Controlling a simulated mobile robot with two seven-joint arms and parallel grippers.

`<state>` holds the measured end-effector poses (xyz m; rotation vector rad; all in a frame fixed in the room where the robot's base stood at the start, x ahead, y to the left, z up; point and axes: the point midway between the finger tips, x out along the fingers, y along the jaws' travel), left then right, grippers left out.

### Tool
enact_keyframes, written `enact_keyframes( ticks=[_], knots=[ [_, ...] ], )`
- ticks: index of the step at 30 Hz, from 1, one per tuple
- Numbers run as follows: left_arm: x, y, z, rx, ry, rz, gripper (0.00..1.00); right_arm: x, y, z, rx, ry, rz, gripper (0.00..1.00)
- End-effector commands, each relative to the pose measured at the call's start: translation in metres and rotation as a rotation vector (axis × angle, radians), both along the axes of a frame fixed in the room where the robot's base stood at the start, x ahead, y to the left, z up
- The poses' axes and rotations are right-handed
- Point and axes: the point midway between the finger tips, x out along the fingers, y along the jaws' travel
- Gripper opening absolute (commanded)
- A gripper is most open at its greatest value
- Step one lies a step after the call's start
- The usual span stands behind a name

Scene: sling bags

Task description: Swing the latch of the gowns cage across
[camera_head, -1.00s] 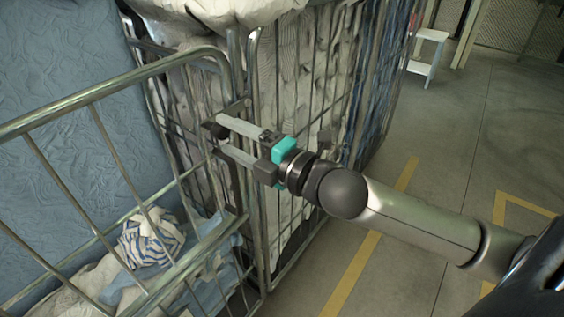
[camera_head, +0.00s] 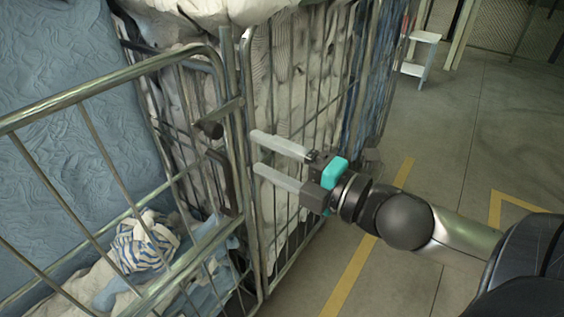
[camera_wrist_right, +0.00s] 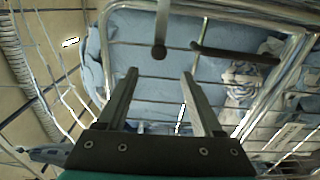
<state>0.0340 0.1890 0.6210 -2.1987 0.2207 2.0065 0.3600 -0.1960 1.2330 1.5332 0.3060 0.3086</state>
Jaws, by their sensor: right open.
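The latch (camera_head: 228,108) is a short metal bar with a dark round knob (camera_head: 211,130), set at the upright posts of the wire cage (camera_head: 222,75). It also shows in the right wrist view, with its knob (camera_wrist_right: 158,51) ahead of the fingers. A dark pull handle (camera_head: 228,183) is below it, also seen in the wrist view (camera_wrist_right: 235,53). My right gripper (camera_head: 256,152) is open and empty, apart from the latch and to its right. Both fingers (camera_wrist_right: 160,74) show in the wrist view with nothing between them. My left gripper is out of view.
Folded cloth and a striped blue-white piece (camera_head: 145,241) lie inside the near cage. A second cage of pale fabric (camera_head: 285,80) stands close behind. Open floor with yellow lines (camera_head: 352,272) is to the right, and a small white stool (camera_head: 420,55) stands farther back.

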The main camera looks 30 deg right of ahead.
Motion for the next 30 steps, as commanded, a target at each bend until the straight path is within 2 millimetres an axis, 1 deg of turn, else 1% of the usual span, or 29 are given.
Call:
enact_keyframes(
  ticks=[3,10,30],
  knots=[
    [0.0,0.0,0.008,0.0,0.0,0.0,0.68,-0.01,-0.004,0.001,0.004,0.003,-0.002,0.68],
    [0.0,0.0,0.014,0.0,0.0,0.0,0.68,-0.021,-0.009,0.001,0.001,0.001,-0.001,0.68],
    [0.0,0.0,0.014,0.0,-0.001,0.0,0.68,-0.023,-0.011,-0.001,0.001,0.001,-0.002,0.68]
  ],
)
